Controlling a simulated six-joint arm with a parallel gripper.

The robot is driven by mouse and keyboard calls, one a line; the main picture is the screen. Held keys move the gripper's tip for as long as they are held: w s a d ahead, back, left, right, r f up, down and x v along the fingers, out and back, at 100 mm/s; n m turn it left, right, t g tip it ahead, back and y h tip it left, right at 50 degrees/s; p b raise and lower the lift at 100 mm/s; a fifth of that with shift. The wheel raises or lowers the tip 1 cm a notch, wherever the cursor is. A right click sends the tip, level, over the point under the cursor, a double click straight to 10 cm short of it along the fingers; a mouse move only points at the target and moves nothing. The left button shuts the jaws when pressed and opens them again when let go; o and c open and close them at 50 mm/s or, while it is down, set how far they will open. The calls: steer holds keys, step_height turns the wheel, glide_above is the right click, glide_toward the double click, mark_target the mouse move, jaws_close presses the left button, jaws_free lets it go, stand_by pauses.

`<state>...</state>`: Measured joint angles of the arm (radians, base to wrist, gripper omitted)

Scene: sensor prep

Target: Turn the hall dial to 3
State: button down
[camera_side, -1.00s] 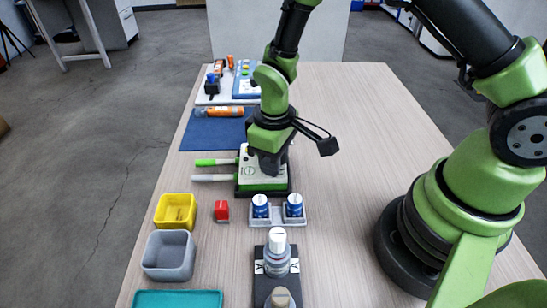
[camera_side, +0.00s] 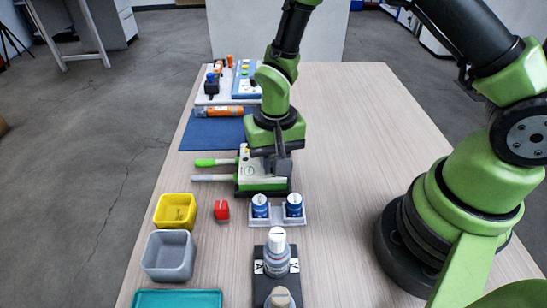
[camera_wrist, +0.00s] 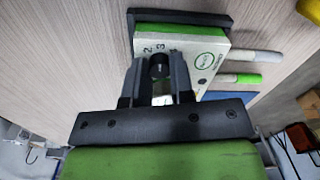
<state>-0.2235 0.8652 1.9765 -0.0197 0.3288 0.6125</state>
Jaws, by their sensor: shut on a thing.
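The hall dial is a white and green box (camera_side: 256,183) on a dark base, under my gripper in the side view. In the wrist view its white face (camera_wrist: 200,60) shows printed numbers 2 and 3 and a round green-edged label. My gripper (camera_wrist: 158,72) points down at the box, with its two fingers on either side of the dark round knob (camera_wrist: 157,69) and shut on it. The fingers and knob are mostly hidden in the side view (camera_side: 281,160). I cannot tell which number the knob points to.
Two pen-like rods (camera_side: 213,162) lie left of the box. A blue mat (camera_side: 205,136) lies behind.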

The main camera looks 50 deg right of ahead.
steer(key=shift+m, duration=0.5)
steer(key=c, duration=1.2)
jaws_free()
steer(key=shift+c, duration=0.2)
step_height(320, 180, up, 10)
steer(key=shift+s+d, duration=0.1)
steer(key=s+d+r+n+t+y, duration=0.1)
steer(key=s+d+r+n+t, duration=0.2)
steer(key=s+r+t, duration=0.4)
steer(key=s+d+r, duration=0.1)
steer(key=s+r, duration=0.6)
steer(key=r, duration=0.2)
steer(key=shift+s+r+y, duration=0.25)
steer(key=shift+y, duration=0.15)
